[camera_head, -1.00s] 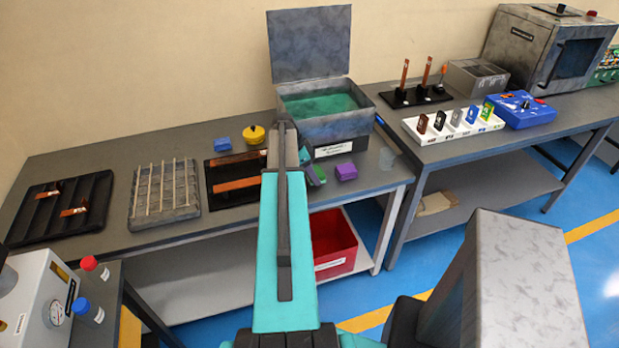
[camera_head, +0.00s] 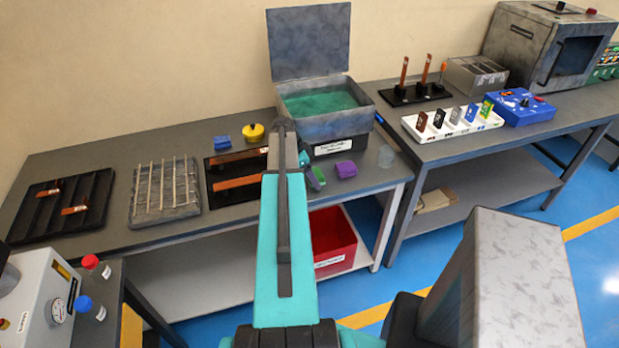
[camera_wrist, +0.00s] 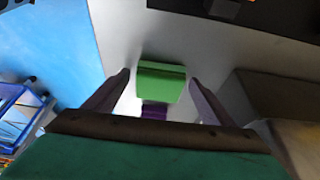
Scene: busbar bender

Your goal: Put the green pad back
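The green pad (camera_wrist: 161,82) lies on the grey bench top in the wrist view, between the two fingers of my gripper (camera_wrist: 160,80). The fingers are apart, with a narrow gap seeming to show on each side of the pad. In the head view a small part of the green pad (camera_head: 317,177) shows just right of my arm, which hides the fingers. A purple block (camera_head: 345,169) sits to its right, and part of it shows beside the pad in the wrist view (camera_wrist: 154,110). A blue block (camera_head: 222,143) lies farther left.
An open-lidded grey box (camera_head: 325,127) with green contents stands just behind the pad. A black tray with copper bars (camera_head: 235,184) lies left of my arm. A red bin (camera_head: 333,243) sits below.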

